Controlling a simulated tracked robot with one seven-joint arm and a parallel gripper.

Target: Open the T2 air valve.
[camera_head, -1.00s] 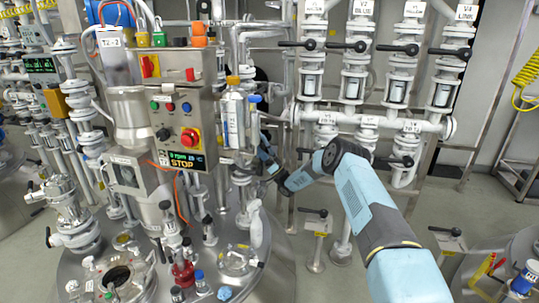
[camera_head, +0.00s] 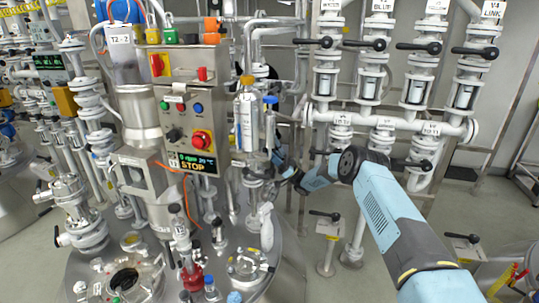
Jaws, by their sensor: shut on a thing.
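The T2-2 reactor station stands left of centre, with its T2-2 label (camera_head: 120,39), a control box (camera_head: 185,120) and a red stop button (camera_head: 201,139). I cannot pick out the T2 air valve for sure. My blue arm (camera_head: 385,205) comes in from the lower right and bends at a dark elbow.
A rack of vertical pipes with black-handled valves (camera_head: 367,44) and labels stands at the back right. Below it stand floor valves (camera_head: 325,225). The reactor lid (camera_head: 225,245) carries glassware and fittings close below the arm's far end.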

